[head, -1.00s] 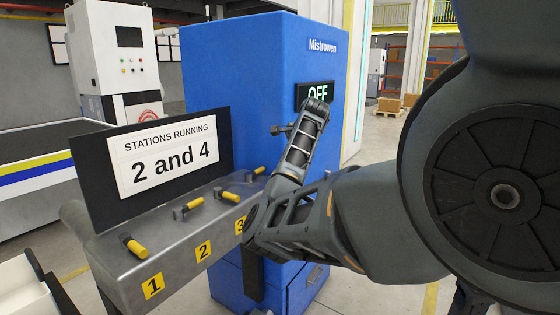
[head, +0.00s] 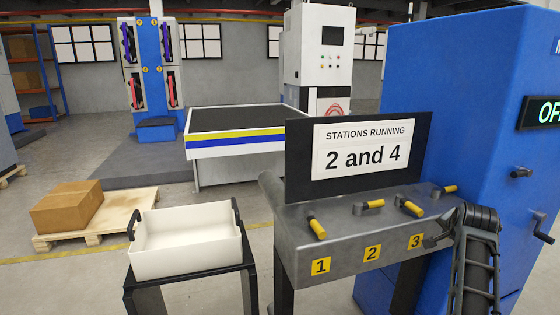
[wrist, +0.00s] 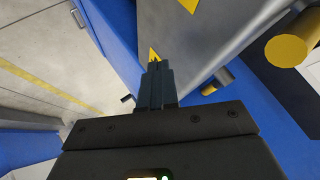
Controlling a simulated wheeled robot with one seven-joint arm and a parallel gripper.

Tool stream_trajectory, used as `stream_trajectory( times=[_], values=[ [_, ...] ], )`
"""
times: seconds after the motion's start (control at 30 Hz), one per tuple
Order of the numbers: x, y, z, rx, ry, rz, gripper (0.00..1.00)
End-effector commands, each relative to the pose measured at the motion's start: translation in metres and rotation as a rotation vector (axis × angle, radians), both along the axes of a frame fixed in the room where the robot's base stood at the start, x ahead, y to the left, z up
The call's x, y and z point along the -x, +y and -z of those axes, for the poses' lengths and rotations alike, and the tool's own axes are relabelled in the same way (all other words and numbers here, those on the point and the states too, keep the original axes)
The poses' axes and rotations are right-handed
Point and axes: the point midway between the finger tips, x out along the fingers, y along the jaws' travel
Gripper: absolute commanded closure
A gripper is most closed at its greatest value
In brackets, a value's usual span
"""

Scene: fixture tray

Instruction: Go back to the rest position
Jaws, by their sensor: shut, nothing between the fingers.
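My gripper (wrist: 155,72) is shut and empty in the wrist view, its dark fingers pointing at a grey metal face with yellow labels. In the head view my arm stands at the lower right, in front of the right end of the grey console (head: 345,262). The gripper end is small and dark there, close to label 3 (head: 416,242). I cannot tell whether it touches the console. Label 4 is not visible. Levers with yellow handles (head: 317,229) sit along the console top, and a yellow handle (wrist: 292,48) shows at the right in the wrist view.
A sign (head: 366,148) reads "STATIONS RUNNING 2 and 4". A blue cabinet (head: 450,100) with a partly cut-off display (head: 545,113) stands close on the right. A white bin (head: 190,258) on a black stand and a pallet with a carton (head: 67,207) are to the left.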

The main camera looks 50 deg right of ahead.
Motion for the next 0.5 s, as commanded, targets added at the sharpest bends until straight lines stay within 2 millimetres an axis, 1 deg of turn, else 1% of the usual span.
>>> stream_trajectory(
  times=[0.03, 0.17, 0.2, 0.27, 0.3, 0.37, 0.4, 0.47, 0.5],
  values=[
    [-0.005, 0.019, 0.014, 0.030, 0.042, -0.053, 1.00],
    [-0.020, 0.065, 0.037, 0.129, 0.131, -0.196, 1.00],
    [-0.023, 0.080, 0.043, 0.159, 0.155, -0.243, 1.00],
    [-0.028, 0.104, 0.052, 0.202, 0.187, -0.313, 1.00],
    [-0.032, 0.121, 0.056, 0.232, 0.206, -0.361, 1.00],
    [-0.035, 0.146, 0.063, 0.274, 0.231, -0.434, 1.00],
    [-0.036, 0.164, 0.068, 0.301, 0.247, -0.482, 1.00],
    [-0.038, 0.190, 0.073, 0.342, 0.265, -0.555, 1.00],
    [-0.038, 0.209, 0.076, 0.370, 0.275, -0.605, 1.00]
  ],
)
